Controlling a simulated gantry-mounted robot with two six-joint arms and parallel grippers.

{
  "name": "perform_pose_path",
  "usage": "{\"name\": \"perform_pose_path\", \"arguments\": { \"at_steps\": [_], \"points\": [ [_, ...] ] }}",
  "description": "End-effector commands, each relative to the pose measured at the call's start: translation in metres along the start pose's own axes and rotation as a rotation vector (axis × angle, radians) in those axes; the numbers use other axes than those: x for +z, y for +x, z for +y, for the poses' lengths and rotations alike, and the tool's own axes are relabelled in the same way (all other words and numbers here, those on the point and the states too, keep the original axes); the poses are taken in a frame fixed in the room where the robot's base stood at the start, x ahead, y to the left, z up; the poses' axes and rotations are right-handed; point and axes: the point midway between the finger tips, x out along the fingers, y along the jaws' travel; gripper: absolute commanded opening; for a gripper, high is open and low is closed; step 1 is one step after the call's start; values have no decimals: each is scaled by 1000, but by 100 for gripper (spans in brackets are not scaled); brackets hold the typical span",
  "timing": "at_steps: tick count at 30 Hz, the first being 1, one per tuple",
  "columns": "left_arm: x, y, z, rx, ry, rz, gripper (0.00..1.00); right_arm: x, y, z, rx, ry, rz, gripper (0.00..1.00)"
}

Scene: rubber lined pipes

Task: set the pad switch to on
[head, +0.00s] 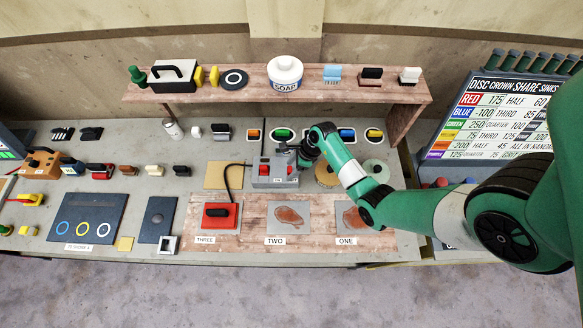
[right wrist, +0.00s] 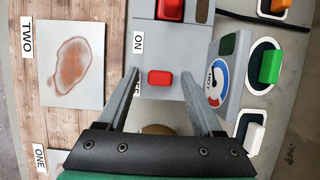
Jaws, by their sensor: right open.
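The grey control box (head: 274,174) stands on the bench, with red parts on its top. In the right wrist view, a small red switch (right wrist: 160,77) sits on the grey box face, beside an ON label (right wrist: 138,42) and another label mostly hidden by a finger. A second red part (right wrist: 170,9) is at the top edge. I cannot tell which position the switch is in. A dark cable runs from the box towards a red pad with a black handle (head: 218,214). My right gripper (right wrist: 160,92) is open, its fingertips on either side of the small red switch. My left gripper is out of view.
A dial (right wrist: 217,80) sits right of the fingers, near green and white rockers (right wrist: 270,66). Stained grey plates (head: 289,217) lie on the wooden board by TWO and ONE. Round discs (head: 376,170) lie under my right arm. A wooden shelf (head: 225,97) stands behind.

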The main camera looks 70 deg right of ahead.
Motion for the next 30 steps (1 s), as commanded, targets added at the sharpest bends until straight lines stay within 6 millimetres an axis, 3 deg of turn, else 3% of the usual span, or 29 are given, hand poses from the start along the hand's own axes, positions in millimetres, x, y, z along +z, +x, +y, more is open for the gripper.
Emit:
{"name": "perform_pose_path", "arguments": {
  "at_steps": [2, 12, 13, 30],
  "points": [
    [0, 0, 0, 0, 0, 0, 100, 0, 0, 0, 0, 0, 0, 64],
    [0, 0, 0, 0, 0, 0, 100, 0, 0, 0, 0, 0, 0, 3],
    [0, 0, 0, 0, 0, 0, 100, 0, 0, 0, 0, 0, 0, 0],
    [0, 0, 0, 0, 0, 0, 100, 0, -1, 0, 1, 0, 0, 0]
  ]
}}
